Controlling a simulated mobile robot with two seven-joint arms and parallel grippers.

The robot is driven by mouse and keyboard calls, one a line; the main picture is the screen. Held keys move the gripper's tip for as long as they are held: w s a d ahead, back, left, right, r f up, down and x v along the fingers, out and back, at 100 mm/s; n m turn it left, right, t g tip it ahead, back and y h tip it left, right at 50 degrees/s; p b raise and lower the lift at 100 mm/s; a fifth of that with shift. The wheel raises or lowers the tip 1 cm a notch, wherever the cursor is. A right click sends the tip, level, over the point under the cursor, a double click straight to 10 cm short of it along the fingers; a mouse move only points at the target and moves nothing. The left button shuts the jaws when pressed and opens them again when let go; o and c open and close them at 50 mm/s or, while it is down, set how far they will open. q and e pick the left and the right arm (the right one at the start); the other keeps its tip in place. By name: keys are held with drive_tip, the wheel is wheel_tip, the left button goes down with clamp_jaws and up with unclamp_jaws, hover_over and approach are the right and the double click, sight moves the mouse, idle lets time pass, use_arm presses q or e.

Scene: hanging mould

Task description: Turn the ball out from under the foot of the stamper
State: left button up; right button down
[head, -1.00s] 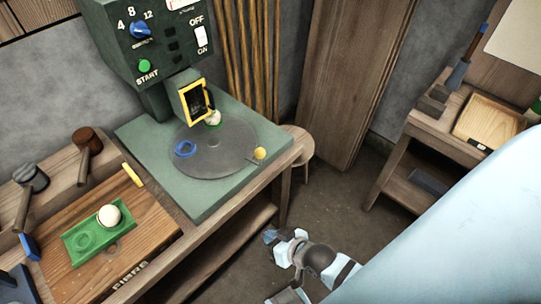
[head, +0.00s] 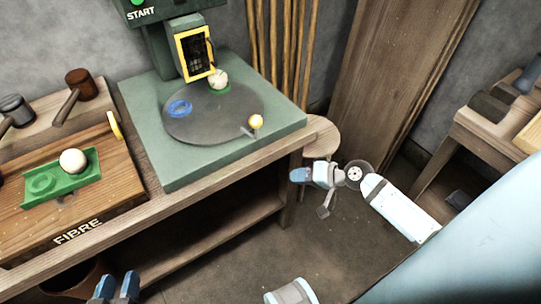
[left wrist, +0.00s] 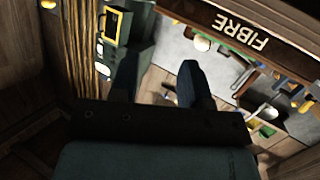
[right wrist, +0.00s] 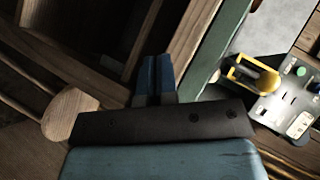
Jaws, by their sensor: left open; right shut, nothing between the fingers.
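The green stamper (head: 160,45) stands on a green base with a grey turntable (head: 215,122). Its yellow-framed foot (head: 193,52) hangs over the back of the turntable. A cream ball (head: 218,79) sits in a green ring right beside the foot's lower edge; whether they touch I cannot tell.
On the bench's left, another cream ball (head: 73,161) rests in a green tray (head: 62,187) on the board marked FIBRE. Mallets (head: 82,85) lie behind it. A round stool (head: 322,138) and leaning wooden boards stand right of the bench. The floor in front is open.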

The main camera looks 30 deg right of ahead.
drive_tip(key=w+d+r+m+t+y+b, duration=0.1)
drive_tip(key=w+d+r+m+y+b, duration=0.1)
drive_tip(key=w+d+r+y+b, duration=0.65)
drive_tip(key=shift+h, duration=0.85)
drive_tip(key=w+a+b, duration=0.1)
drive_tip(key=a, duration=0.1)
drive_tip(key=a+b, duration=0.1)
drive_tip(key=a, duration=0.2)
drive_tip(key=w+a+b, duration=0.1)
drive_tip(key=a, duration=0.1)
drive_tip(key=shift+w+a+f, duration=0.1)
drive_tip(key=shift+w+a, duration=0.15)
drive_tip(key=shift+w, duration=0.1)
drive_tip(key=a+b, duration=0.1)
drive_tip(key=a, duration=0.2)
drive_tip(key=shift+s+a, duration=0.15)
drive_tip(key=shift+a, duration=0.05)
drive_tip(key=shift+a+m, duration=0.3)
drive_tip(key=shift+a, duration=0.1)
use_arm(q)
drive_tip(key=f+h, duration=0.1)
drive_tip(key=d+f+m+h, duration=0.1)
drive_tip(key=d+f, duration=0.1)
drive_tip(key=f, duration=0.1)
drive_tip(key=shift+s+d+h, duration=0.2)
drive_tip(key=shift+s+h, duration=0.1)
drive_tip(key=shift+h, duration=0.1)
drive_tip(key=shift+r, duration=0.1)
use_arm(e)
drive_tip(key=shift+r, duration=0.2)
